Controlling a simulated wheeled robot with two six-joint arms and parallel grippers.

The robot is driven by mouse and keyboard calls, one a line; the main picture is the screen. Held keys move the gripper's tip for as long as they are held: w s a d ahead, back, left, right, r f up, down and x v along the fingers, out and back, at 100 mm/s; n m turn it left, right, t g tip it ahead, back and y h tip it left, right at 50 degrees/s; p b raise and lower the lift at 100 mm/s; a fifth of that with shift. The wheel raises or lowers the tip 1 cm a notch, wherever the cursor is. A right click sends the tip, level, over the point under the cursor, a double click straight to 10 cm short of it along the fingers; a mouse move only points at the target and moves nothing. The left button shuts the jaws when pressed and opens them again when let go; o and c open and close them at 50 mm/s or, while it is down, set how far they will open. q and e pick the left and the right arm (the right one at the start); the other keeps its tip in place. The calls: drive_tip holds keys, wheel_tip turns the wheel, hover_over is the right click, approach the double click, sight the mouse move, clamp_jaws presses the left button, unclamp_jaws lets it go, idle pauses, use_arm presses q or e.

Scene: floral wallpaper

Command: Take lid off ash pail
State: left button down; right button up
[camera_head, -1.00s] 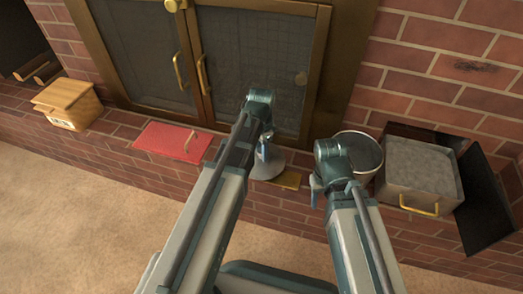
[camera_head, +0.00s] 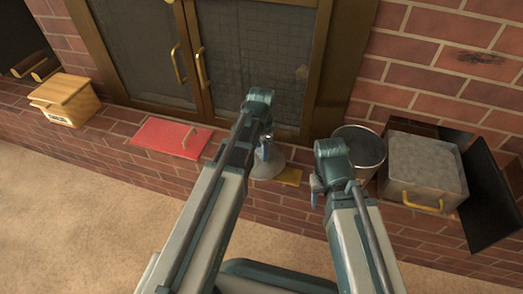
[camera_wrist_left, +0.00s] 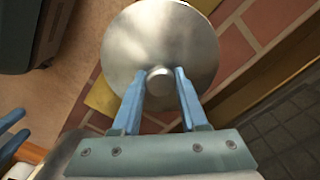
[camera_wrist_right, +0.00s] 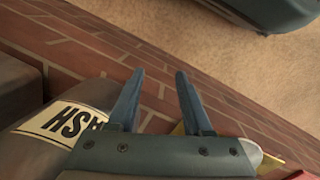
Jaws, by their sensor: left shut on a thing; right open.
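The lid (camera_head: 268,171) is a round grey metal disc with a knob. It is off the pail, to its left, by the brick hearth. My left gripper (camera_head: 265,152) is shut on the knob, which shows between the fingers in the left wrist view, with the lid (camera_wrist_left: 155,35) beyond it. I cannot tell whether the lid touches the hearth. The ash pail (camera_head: 369,148) stands uncovered on the hearth, partly hidden by my right arm. Its ASH label and side (camera_wrist_right: 95,93) show in the right wrist view. My right gripper (camera_wrist_right: 157,100) is open and empty in front of the pail.
A grey ash-filled box (camera_head: 427,167) with a yellow handle stands right of the pail. A yellow piece (camera_head: 290,177) lies by the lid. A red flat object (camera_head: 158,138) and a wooden box (camera_head: 65,98) are further left. The fireplace doors (camera_head: 255,60) stand behind.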

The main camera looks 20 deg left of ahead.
use_arm(q)
drive_tip(key=shift+f+b, duration=0.3)
drive_tip(key=shift+f, duration=0.1)
drive_tip(key=shift+c, duration=1.8)
unclamp_jaws()
drive_tip(key=shift+r, duration=0.1)
drive_tip(key=shift+o, duration=0.2)
drive_tip(key=o, duration=0.3)
wheel_tip(320, 180, up, 14)
drive_tip(key=p, duration=1.4)
drive_tip(key=shift+d, duration=0.1)
